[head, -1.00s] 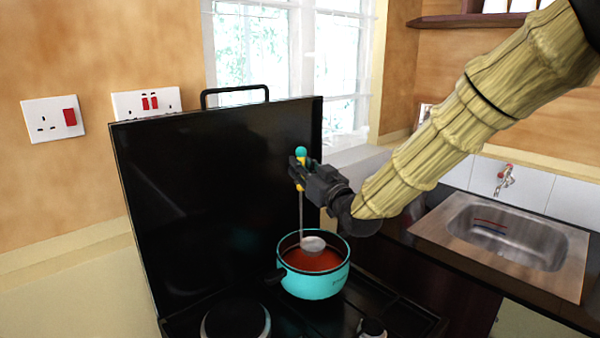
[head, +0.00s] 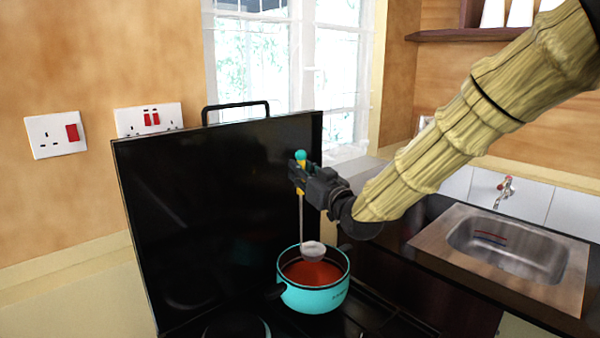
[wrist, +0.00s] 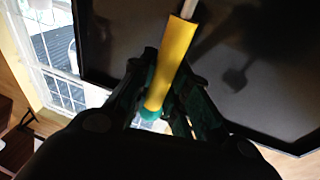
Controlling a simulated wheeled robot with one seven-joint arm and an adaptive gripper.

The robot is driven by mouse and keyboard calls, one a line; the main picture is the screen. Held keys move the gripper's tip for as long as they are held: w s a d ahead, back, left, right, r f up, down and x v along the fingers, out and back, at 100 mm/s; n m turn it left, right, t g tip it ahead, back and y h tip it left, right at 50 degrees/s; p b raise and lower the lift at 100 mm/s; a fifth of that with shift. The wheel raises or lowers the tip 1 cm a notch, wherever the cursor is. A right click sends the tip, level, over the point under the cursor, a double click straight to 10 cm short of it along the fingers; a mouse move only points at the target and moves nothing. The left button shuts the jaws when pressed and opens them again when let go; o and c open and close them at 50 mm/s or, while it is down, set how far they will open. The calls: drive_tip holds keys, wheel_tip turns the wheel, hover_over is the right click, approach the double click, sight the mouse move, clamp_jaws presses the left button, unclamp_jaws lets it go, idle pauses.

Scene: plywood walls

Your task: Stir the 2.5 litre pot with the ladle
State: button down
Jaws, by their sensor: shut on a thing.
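The turquoise pot (head: 314,298) stands on the stove with reddish-orange contents and dark side handles. The ladle (head: 301,222) hangs nearly upright, with a grey bowl, a thin shaft, a yellow grip and a turquoise end. Its bowl is at the pot's mouth, near the far rim and apparently above the contents. My gripper (head: 299,175) is shut on the ladle's yellow grip, above the pot. The yellow grip (wrist: 171,65) also shows between the fingers in the wrist view. The ladle's bowl is outside the wrist view.
The stove's raised black lid (head: 215,210) stands behind and left of the pot. A burner (head: 237,327) is at front left. A steel sink (head: 510,245) is set in the dark counter at right. A window is behind.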

sight(303, 153)
drive_tip(key=shift+r, duration=0.1)
idle(0.3)
drive_tip(key=shift+r+p, duration=1.15)
drive_tip(key=shift+r, duration=1.35)
drive_tip(key=shift+a+f, duration=0.1)
